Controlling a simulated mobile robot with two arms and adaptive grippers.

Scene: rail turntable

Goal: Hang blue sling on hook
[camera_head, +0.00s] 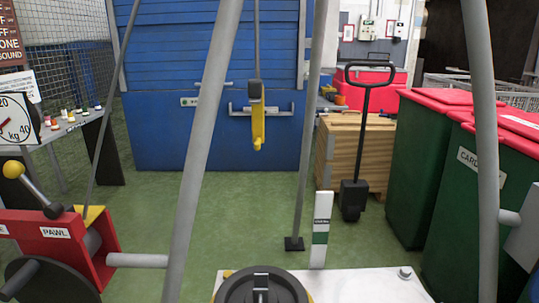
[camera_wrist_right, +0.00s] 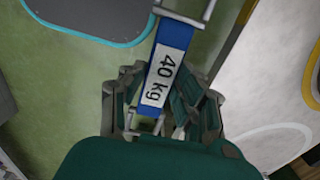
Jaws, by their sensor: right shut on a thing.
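The blue sling (camera_wrist_right: 174,38) is a flat strap with a white "40 kg" label, seen in the right wrist view. Grey loop-like parts show near its upper and lower ends. My right gripper (camera_wrist_right: 160,95) is shut on the sling, with its fingers on both sides of it. The yellow hook (camera_head: 258,128) hangs from a cable below a dark block in the middle of the head view, in front of a blue slatted panel. Nothing is seen hanging on the hook. Neither gripper shows in the head view.
Grey slanted frame legs (camera_head: 203,150) cross the head view. A red winch (camera_head: 60,240) with a crank and a dial scale (camera_head: 15,122) stand left. A round black weight (camera_head: 262,287) sits at the front near a white plate (camera_head: 365,285). Green bins (camera_head: 430,150) stand right.

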